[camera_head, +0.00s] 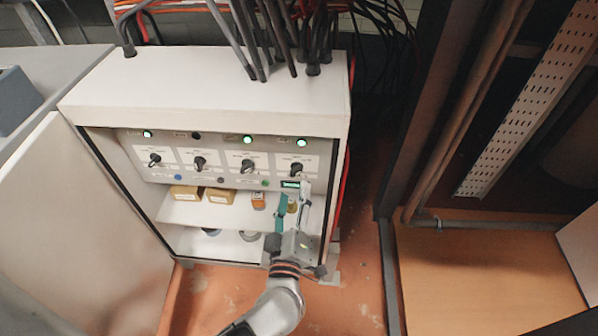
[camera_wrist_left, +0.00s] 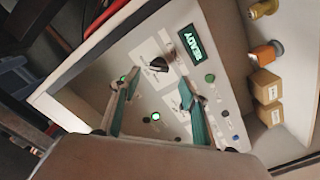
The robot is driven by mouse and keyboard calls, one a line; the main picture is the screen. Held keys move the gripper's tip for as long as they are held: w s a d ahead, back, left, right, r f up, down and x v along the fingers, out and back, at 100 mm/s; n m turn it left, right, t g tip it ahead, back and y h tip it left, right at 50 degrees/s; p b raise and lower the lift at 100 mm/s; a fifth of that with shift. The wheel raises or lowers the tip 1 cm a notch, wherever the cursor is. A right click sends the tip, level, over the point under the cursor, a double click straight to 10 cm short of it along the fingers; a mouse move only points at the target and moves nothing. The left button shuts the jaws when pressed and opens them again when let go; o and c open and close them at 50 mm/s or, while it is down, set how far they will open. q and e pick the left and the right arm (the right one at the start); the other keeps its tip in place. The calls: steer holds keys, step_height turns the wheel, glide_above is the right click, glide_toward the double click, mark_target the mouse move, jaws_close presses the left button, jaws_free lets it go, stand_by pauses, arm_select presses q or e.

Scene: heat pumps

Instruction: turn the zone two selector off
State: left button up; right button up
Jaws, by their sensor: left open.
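A row of black selector knobs sits on the grey control panel (camera_head: 175,143) inside a white cabinet. The labels are too small to read; the second knob from the left (camera_head: 199,162) has a dark lamp (camera_head: 196,135) above it, while the other lamps are lit green. My left gripper (camera_head: 293,197) is open in front of the panel's right end, below the rightmost knob (camera_head: 296,169). In the left wrist view the rightmost knob (camera_wrist_left: 158,65) shows near the open fingertips (camera_wrist_left: 160,80), with nothing held. Another knob is partly hidden by a finger. My right gripper is out of view.
A lit READY display (camera_wrist_left: 190,44) sits beside the rightmost knob. Yellow boxes (camera_head: 186,192) and an orange part (camera_head: 258,200) stand on the shelf below. The cabinet door (camera_head: 75,230) stands open at the left. Thick cables (camera_head: 265,35) enter the cabinet top.

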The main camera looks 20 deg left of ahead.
mark_target(296, 175)
arm_select(q)
steer(key=b+x, duration=0.1)
steer(key=x, duration=0.4)
steer(key=shift+x, duration=0.8)
steer(key=c, duration=1.1)
